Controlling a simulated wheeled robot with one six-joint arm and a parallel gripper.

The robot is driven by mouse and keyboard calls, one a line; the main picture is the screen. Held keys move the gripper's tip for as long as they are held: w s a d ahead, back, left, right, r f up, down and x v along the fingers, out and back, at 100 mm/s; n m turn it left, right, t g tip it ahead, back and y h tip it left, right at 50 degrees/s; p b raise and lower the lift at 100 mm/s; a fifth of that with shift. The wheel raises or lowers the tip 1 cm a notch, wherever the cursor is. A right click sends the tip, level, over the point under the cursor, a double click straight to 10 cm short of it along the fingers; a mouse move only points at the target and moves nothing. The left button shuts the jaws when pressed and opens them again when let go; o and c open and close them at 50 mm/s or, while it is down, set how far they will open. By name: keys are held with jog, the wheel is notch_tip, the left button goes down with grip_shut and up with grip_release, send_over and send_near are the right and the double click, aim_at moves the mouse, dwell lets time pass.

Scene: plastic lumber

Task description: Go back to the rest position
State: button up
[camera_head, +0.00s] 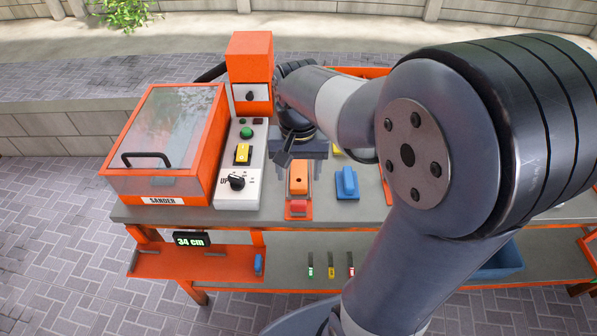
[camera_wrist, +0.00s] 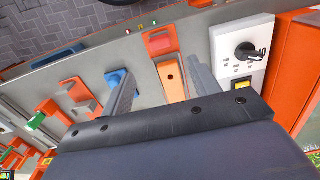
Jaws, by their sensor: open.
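My gripper (camera_wrist: 160,85) is open over the workbench, its two fingers apart and pointing down at the table in the wrist view. An orange block (camera_head: 298,178) with a small dark hole lies below it. In the wrist view the orange block (camera_wrist: 173,78) shows between the fingers, with nothing seen clamped. A blue handled block (camera_head: 347,183) lies just right of it in the head view; it shows partly behind a finger in the wrist view (camera_wrist: 116,80).
An orange sander (camera_head: 165,145) with a clear lid stands at left, beside a white control panel (camera_head: 241,165) with a knob and buttons. A tall orange box (camera_head: 250,70) stands behind. The lower shelf (camera_head: 290,275) holds several small coloured pieces. Paved floor lies open at left.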

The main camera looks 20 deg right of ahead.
aim_at(299, 203)
notch_tip(299, 203, down, 11)
jog(key=shift+r, duration=0.1)
jog(key=shift+w+d, duration=0.25)
jog(key=shift+w, duration=0.65)
jog(key=shift+w+d, duration=0.2)
jog(key=shift+w, duration=0.3)
jog(key=shift+s, duration=0.1)
